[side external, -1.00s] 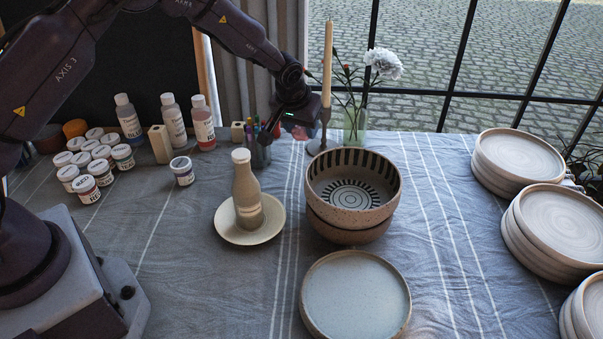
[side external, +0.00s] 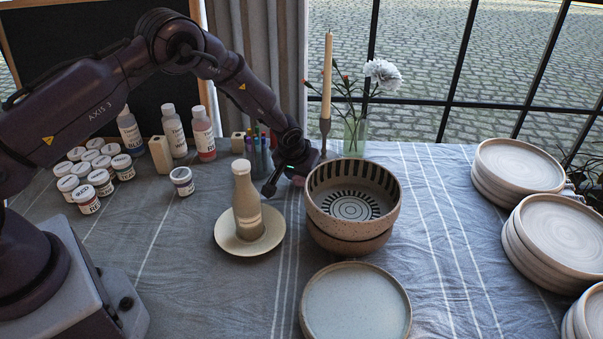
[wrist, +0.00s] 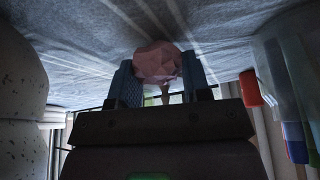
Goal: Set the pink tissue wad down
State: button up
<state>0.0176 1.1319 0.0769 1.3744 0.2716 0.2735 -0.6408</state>
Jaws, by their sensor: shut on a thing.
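The pink tissue wad (wrist: 157,62) is a crumpled, faceted ball in the wrist view. It sits between the two blue fingers of my gripper (wrist: 160,80), which are shut on it. The grey-blue cloth lies just beyond the wad; I cannot tell whether the wad touches it. In the side external view my gripper (side external: 290,182) is low over the table, between the bottle on its saucer and the stacked bowls. The wad is not clearly seen there.
Stacked striped bowls (side external: 352,212) stand close to my gripper's right. A bottle (side external: 246,205) on a saucer (side external: 223,235) stands at left front. The pen holder (side external: 258,160) and candlestick (side external: 325,130) are behind. A plate (side external: 355,305) lies in front. Cloth between saucer and bowls is clear.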

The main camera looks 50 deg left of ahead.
jog(key=shift+f, duration=0.1)
jog(key=o, duration=0.9)
jog(key=shift+v, duration=3.9)
jog(key=shift+a, duration=0.1)
